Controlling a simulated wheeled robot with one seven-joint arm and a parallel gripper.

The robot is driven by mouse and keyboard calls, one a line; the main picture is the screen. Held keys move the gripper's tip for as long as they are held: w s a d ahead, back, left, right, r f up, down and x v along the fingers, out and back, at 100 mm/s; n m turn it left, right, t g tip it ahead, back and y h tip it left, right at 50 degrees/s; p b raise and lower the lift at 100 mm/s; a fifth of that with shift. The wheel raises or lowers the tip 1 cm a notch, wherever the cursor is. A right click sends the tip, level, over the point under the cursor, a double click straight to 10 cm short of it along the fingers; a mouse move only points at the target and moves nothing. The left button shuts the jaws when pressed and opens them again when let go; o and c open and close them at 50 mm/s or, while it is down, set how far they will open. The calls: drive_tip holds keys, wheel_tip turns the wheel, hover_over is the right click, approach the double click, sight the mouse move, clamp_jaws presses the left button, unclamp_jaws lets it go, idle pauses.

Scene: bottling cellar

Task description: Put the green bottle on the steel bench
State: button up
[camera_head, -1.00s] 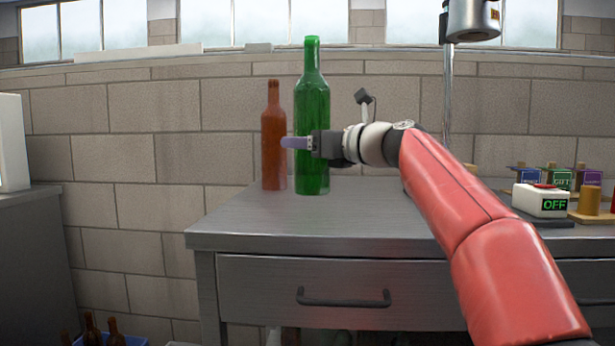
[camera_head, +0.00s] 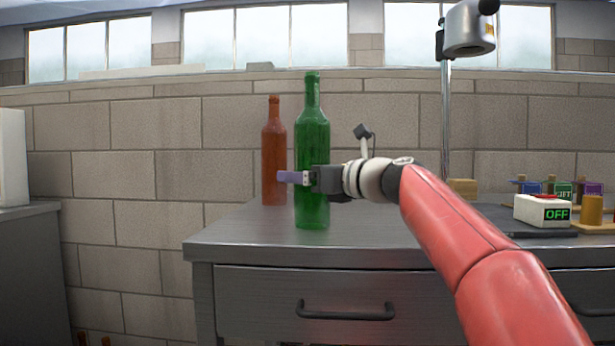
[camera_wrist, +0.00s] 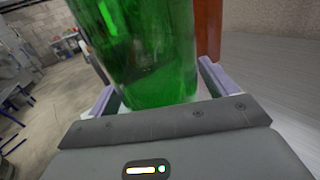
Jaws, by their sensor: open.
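The green bottle (camera_head: 312,135) stands upright on the steel bench (camera_head: 245,236), near its left part. My gripper (camera_head: 295,178) reaches in from the right at the bottle's lower half, with one purple finger showing at the bottle's left. In the wrist view the green bottle (camera_wrist: 150,55) fills the space between the two fingers of my gripper (camera_wrist: 158,92). The fingers are open on either side of it, with a gap visible at the right finger. The bottle's base is out of the wrist view.
A brown bottle (camera_head: 273,150) stands on the bench close behind and left of the green one. To the right are a white box reading OFF (camera_head: 543,210), small coloured boxes (camera_head: 562,190) and a metal stand (camera_head: 446,110). The bench front is clear.

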drive_tip(key=v, duration=1.2)
drive_tip(key=shift+b, duration=0.4)
drive_tip(key=shift+s+d, duration=0.1)
